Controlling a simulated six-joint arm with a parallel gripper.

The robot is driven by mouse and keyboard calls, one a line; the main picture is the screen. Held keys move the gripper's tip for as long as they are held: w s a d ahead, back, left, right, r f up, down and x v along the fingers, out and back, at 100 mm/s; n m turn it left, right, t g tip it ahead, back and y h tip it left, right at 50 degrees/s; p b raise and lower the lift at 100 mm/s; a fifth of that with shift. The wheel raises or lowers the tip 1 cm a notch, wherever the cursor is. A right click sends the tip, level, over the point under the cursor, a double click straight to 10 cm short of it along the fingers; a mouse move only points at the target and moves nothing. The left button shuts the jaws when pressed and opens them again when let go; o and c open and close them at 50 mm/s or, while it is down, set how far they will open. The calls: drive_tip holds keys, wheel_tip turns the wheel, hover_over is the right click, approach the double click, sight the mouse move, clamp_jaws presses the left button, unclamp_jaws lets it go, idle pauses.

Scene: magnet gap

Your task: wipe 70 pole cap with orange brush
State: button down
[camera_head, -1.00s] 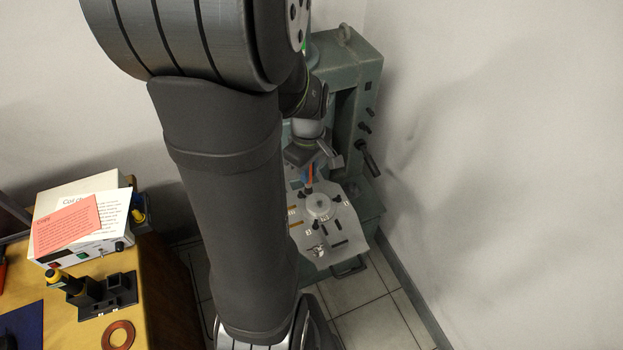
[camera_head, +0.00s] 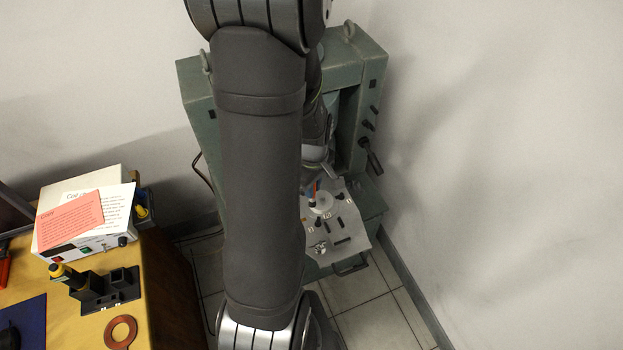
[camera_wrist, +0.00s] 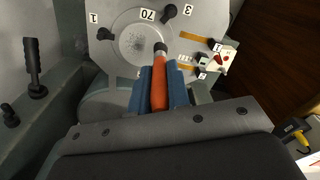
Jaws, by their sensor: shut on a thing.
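My gripper (camera_wrist: 161,88) is shut on the orange brush (camera_wrist: 159,82), its blue fingers on either side of the handle. The brush's dark tip points up the wrist view and lies over the right part of the speckled grey round cap (camera_wrist: 136,44). I cannot tell whether the tip touches it. The label "70" (camera_wrist: 147,15) stands just above the cap, on the pale disc around it. In the head view the disc (camera_head: 324,205) shows just below my gripper (camera_head: 313,187), which is partly hidden by my arm.
Labels "1" (camera_wrist: 93,18) and "3" (camera_wrist: 187,22) and black knobs (camera_wrist: 104,34) surround the disc. The green machine frame (camera_head: 362,75) rises behind. A wooden bench (camera_head: 165,300) with a meter box stands at left.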

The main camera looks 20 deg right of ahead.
drive_tip(key=shift+d, duration=3)
drive_tip(key=shift+a, duration=3.2)
drive_tip(key=shift+w, duration=0.35)
drive_tip(key=shift+w+d, duration=0.25)
drive_tip(key=shift+d, duration=3.1)
drive_tip(key=a, duration=0.6)
drive_tip(key=shift+s+a, duration=0.1)
drive_tip(key=shift+a, duration=0.2)
drive_tip(key=shift+r, duration=4.05)
